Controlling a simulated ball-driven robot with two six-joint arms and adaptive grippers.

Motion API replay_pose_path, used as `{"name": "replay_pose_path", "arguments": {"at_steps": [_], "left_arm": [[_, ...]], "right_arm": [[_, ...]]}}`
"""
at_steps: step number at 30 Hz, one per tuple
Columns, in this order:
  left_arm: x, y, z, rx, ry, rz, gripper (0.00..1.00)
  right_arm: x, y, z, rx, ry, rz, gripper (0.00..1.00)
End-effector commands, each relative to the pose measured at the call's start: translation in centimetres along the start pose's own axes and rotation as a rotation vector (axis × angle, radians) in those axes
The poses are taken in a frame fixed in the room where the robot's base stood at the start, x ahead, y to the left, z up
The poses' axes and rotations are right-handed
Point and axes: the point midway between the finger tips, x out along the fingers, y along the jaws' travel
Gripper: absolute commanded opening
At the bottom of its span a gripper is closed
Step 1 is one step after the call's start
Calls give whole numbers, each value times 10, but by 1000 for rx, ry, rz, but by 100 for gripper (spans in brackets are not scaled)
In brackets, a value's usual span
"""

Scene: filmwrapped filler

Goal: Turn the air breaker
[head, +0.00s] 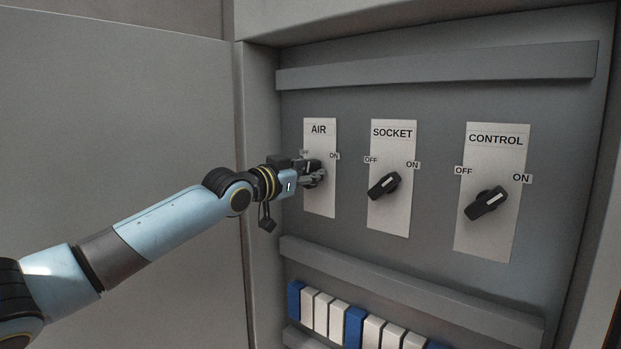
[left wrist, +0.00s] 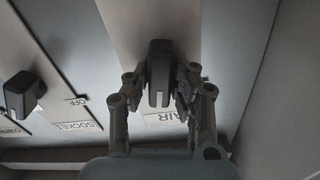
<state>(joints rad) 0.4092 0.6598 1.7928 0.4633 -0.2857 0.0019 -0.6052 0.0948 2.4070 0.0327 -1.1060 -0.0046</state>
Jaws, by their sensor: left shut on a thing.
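The air breaker is a black rotary knob on a white plate labelled AIR (head: 319,200) in the left part of the panel. In the head view my left gripper (head: 318,172) covers most of the knob, so its pointing direction is hidden there. In the left wrist view the black air knob (left wrist: 159,75) stands between the two fingers of my left gripper (left wrist: 160,85), which are closed on its sides. The OFF label is partly hidden and the ON label shows to the right of the gripper. My right gripper is in neither view.
The socket knob (head: 384,186) and the control knob (head: 487,203) sit to the right, both tilted towards ON. Grey rails run above and below the plates. Blue and white modules (head: 355,326) line the bottom. The cabinet's side wall (head: 262,120) stands close left of the gripper.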

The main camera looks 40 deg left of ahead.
Motion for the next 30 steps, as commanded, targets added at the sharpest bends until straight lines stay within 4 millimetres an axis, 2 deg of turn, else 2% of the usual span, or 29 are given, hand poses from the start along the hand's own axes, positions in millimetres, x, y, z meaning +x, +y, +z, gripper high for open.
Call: {"name": "replay_pose_path", "arguments": {"at_steps": [1, 6, 13, 21, 30], "left_arm": [[0, 1, 5, 42, -6, 1, 0], [0, 2, 5, 199, -5, 2, 0], [0, 3, 5, 382, -6, 2, 0], [0, 4, 5, 523, -6, 2, 0], [0, 4, 4, 583, -6, 2, 0]], "right_arm": [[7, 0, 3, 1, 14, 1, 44], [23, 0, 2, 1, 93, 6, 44], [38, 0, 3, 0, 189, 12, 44], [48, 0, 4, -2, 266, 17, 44], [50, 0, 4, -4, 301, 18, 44]]}}
